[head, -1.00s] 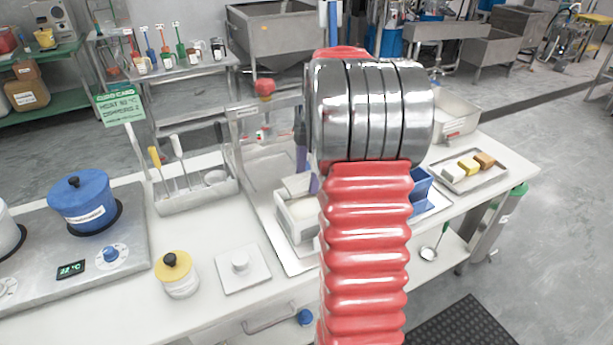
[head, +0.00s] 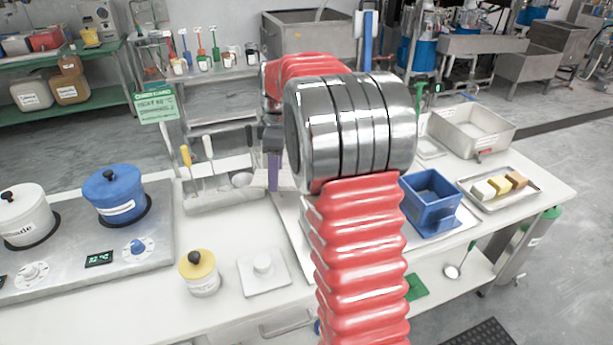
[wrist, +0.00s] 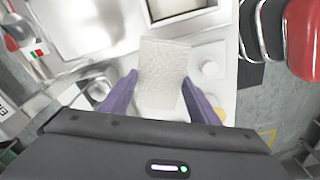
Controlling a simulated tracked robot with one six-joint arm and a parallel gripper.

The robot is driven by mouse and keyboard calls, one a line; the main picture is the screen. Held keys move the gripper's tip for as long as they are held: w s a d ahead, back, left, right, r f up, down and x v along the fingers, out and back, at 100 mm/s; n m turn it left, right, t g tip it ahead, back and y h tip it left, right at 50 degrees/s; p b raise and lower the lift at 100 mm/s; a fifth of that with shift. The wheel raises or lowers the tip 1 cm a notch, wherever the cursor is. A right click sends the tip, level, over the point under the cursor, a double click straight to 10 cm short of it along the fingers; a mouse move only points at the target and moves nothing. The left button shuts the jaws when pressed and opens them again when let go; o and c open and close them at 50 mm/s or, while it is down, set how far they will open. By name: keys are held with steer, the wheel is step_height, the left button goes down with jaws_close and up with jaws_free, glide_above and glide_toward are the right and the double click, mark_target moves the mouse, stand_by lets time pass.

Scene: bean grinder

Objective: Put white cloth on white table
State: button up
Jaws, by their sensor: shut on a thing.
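My gripper (wrist: 159,80) is shut on the white cloth (wrist: 165,60), which hangs flat between the purple fingers in the wrist view. In the head view a purple finger of my gripper (head: 274,170) shows left of my arm, with a pale bit of the cloth (head: 286,181) beside it. The rest of the cloth is hidden there. The white table (head: 225,245) runs across the head view below my gripper. The cloth appears held above the table; I cannot tell the exact gap.
A utensil holder (head: 215,198) stands left of my gripper. A blue box (head: 430,205) and a food tray (head: 500,188) stand right. The front-middle tabletop has free room.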

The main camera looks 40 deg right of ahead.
steer(key=w+a+r+m, duration=0.2)
steer(key=w+a+m, duration=0.1)
steer(key=a, duration=0.7)
steer(key=w+a+r+m, duration=0.2)
steer(key=w+a, duration=0.3)
steer(key=a, duration=0.5)
steer(key=shift+a+m+t, duration=0.3)
steer(key=shift+m+t, duration=0.1)
steer(key=shift+m, duration=0.4)
steer(key=shift+s+r, duration=0.1)
steer(key=shift+s, duration=0.05)
